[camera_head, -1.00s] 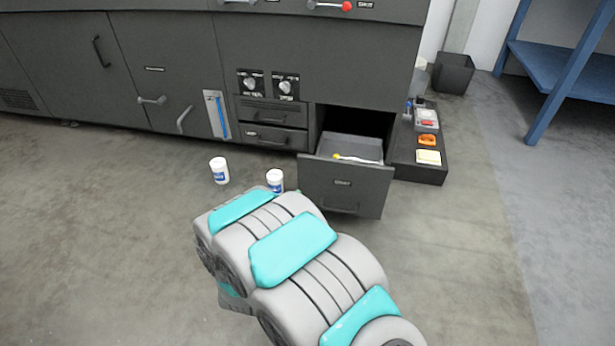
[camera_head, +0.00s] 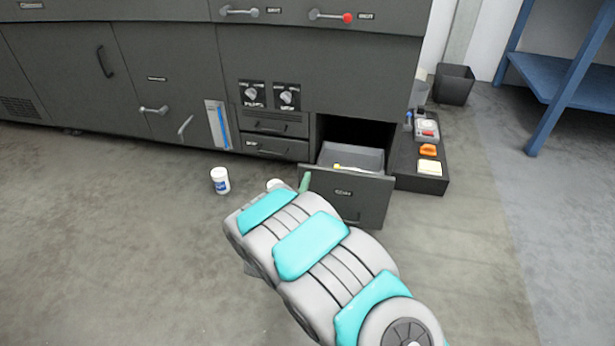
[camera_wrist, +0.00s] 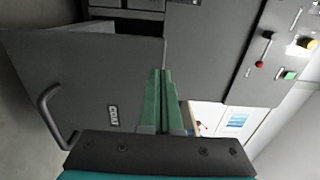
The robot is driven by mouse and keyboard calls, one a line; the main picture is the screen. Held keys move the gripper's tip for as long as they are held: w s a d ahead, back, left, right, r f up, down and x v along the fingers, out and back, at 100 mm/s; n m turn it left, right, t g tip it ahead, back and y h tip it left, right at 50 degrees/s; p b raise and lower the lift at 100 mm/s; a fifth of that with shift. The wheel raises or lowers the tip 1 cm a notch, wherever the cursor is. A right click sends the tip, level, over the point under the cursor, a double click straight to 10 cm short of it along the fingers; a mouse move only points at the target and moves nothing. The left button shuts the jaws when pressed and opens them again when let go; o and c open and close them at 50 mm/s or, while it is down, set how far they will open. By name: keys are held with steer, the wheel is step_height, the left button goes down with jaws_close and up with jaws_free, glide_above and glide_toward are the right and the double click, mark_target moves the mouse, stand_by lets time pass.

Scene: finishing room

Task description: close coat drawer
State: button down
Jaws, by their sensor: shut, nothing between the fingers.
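The coat drawer (camera_head: 345,196) stands open at the bottom right of the dark cabinet, its grey inner tray (camera_head: 352,157) showing with a small yellow thing in it. In the wrist view its front (camera_wrist: 75,85) bears the COAT label and a dark bar handle on the left. My gripper (camera_wrist: 160,75) is shut and empty, its green fingers overlapping the edge of the drawer front in that view. In the head view a green finger (camera_head: 305,182) shows beside the front's upper left corner; my arm hides the rest. I cannot tell whether it touches.
Two shut drawers (camera_head: 276,137) sit left of the open one. A white jar (camera_head: 220,180) stands on the floor; another (camera_head: 274,184) is mostly hidden by my arm. A low dark platform (camera_head: 425,184) with small items stands right of the drawer. Floor is clear at left.

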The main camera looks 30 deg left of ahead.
steer(key=shift+x, duration=1.1)
